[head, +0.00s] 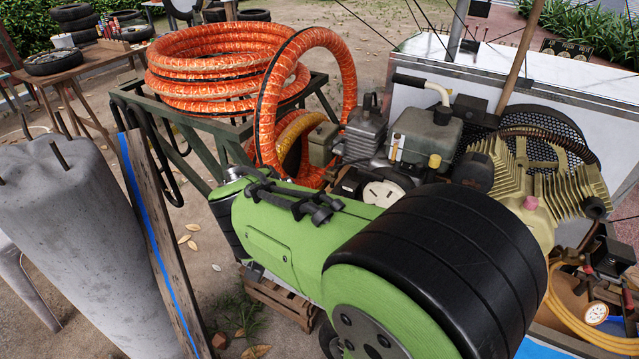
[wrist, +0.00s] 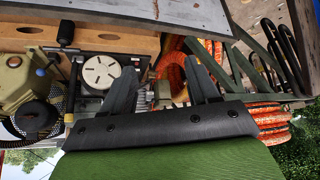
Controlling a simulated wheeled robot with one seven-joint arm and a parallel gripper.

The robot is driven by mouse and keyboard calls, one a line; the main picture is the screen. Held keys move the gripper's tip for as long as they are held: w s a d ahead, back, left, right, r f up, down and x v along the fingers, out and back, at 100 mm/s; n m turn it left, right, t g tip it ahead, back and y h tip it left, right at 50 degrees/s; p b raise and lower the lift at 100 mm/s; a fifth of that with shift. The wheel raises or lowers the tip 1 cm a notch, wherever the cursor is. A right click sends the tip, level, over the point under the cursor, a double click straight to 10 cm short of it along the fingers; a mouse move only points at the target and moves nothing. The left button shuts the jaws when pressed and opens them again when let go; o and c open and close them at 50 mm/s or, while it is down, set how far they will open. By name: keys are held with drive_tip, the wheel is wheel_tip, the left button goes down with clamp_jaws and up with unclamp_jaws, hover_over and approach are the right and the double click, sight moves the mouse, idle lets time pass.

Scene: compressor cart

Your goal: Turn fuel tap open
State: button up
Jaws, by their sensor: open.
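The engine with its grey-green fuel tank (head: 425,135) stands on the cart behind my green arm in the head view. A small pale, yellow-tipped part (head: 397,152) sits on the tank's front, but I cannot tell if it is the fuel tap or how it is set. Below is a round pale disc (head: 383,193), which also shows in the wrist view (wrist: 100,71). My gripper (wrist: 160,62) is open and empty in the wrist view. Its two dark fingers point toward the engine area, with the disc left of them. The head view does not clearly show the fingers.
Orange hose coils (head: 220,70) lie on a green frame at the left. The ribbed yellow compressor (head: 515,185) with its belt guard stands right of the engine. A plank with a blue stripe (head: 160,250) and a grey post (head: 85,240) stand at the near left.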

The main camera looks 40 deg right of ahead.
drive_tip(key=w+d+f+m+g+h+b, duration=0.2)
drive_tip(key=w+d+f+m+h+b, duration=0.35)
drive_tip(key=w+d+f, duration=0.4)
drive_tip(key=t+h+b, duration=0.3)
drive_tip(key=h, duration=0.4)
approach(328, 179)
drive_tip(key=b+x, duration=0.1)
drive_tip(key=x, duration=0.6)
drive_tip(key=shift+w+d+f, duration=0.1)
drive_tip(key=shift+w+d, duration=0.1)
drive_tip(key=shift+d, duration=0.05)
drive_tip(key=c, duration=0.8)
